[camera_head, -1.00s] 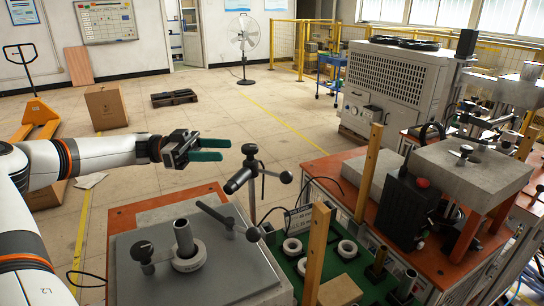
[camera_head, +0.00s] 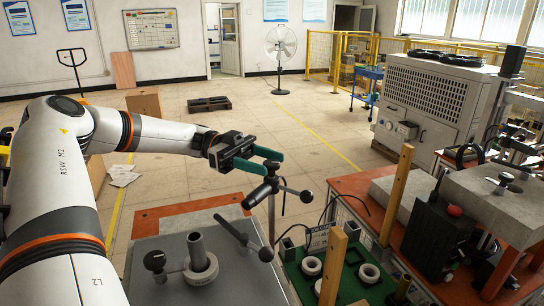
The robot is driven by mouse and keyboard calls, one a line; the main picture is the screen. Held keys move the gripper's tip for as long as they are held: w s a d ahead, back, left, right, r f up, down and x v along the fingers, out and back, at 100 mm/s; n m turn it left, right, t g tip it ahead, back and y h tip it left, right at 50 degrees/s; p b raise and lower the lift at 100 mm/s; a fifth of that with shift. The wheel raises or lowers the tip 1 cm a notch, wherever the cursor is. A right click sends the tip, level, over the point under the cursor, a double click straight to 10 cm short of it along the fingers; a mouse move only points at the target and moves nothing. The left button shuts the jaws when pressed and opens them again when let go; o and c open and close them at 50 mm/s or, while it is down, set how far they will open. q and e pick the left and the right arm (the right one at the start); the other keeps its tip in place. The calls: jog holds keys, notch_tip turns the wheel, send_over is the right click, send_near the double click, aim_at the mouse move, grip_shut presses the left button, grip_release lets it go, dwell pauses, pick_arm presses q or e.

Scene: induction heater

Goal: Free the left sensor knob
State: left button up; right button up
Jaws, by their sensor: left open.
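A dark sensor clamp (camera_head: 270,184) stands on a thin upright post behind the grey heater plate (camera_head: 165,236). It has a black cylinder (camera_head: 256,197) pointing down to the left, a small top knob (camera_head: 271,166) and a side lever with a round ball end (camera_head: 306,196). My left gripper (camera_head: 274,162) has green fingers and is open. Its fingertips appear beside the top knob, one on each side in the picture; whether they touch it I cannot tell. My right gripper is out of view.
A second lever with a ball end (camera_head: 265,254) lies low in front of the post. A metal ring with an upright cylinder (camera_head: 198,256) stands on the plate. A wooden post (camera_head: 333,266) and white rings (camera_head: 312,266) are to the right. Open floor lies behind.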

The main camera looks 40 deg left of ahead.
pick_arm(q)
jog(key=shift+w+d, duration=0.15)
jog(key=shift+d, duration=0.7)
jog(key=shift+w+d, duration=0.1)
jog(key=shift+d, duration=0.1)
jog(key=c, duration=0.9)
jog(key=shift+r+t+p, duration=0.15)
jog(key=shift+t+p, duration=0.15)
jog(key=shift+p, duration=0.45)
jog(key=n+t+y+p, duration=0.1)
jog(key=n+t+p, duration=0.1)
jog(key=p, duration=0.6)
jog(key=n+t+y+p, duration=0.2)
jog(key=n+t+p, duration=0.1)
jog(key=t+p, duration=0.2)
jog(key=shift+r+p, duration=0.1)
jog(key=shift+p, duration=1.25)
jog(key=shift+f+n+t+y+p, duration=0.3)
jog(key=shift+n+t+y+p, duration=0.15)
jog(key=shift+p, duration=0.35)
